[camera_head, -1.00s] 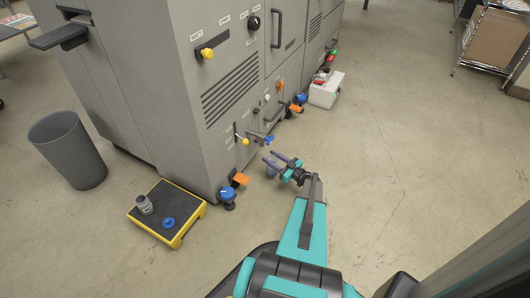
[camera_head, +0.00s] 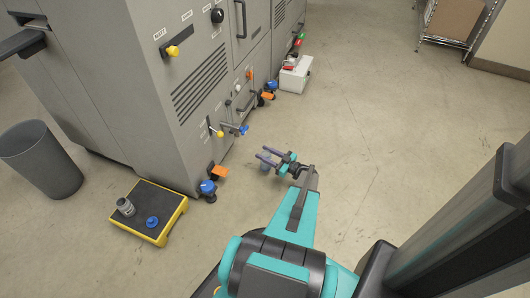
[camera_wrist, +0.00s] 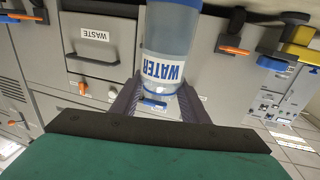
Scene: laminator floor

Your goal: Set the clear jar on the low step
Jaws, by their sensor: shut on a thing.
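My gripper (camera_head: 267,157) is shut on the clear jar (camera_head: 265,165), seen small between its fingers in the head view. In the wrist view the jar (camera_wrist: 172,35) is see-through with a bluish tint and a blue-on-white WATER label, and the purple-grey fingers (camera_wrist: 158,103) lie on both sides of it. The low step (camera_head: 155,199) has a black top and yellow edges. It stands on the floor to the left of my gripper, clearly apart from the jar. A grey lidded container (camera_head: 125,207) and a blue round piece (camera_head: 152,222) are on the step.
The large grey machine (camera_head: 135,110) stands behind the step, with blue feet and orange tabs (camera_head: 218,171) jutting out low down. A grey bin (camera_head: 40,160) is left of the step. A white box (camera_head: 296,76) sits farther back.

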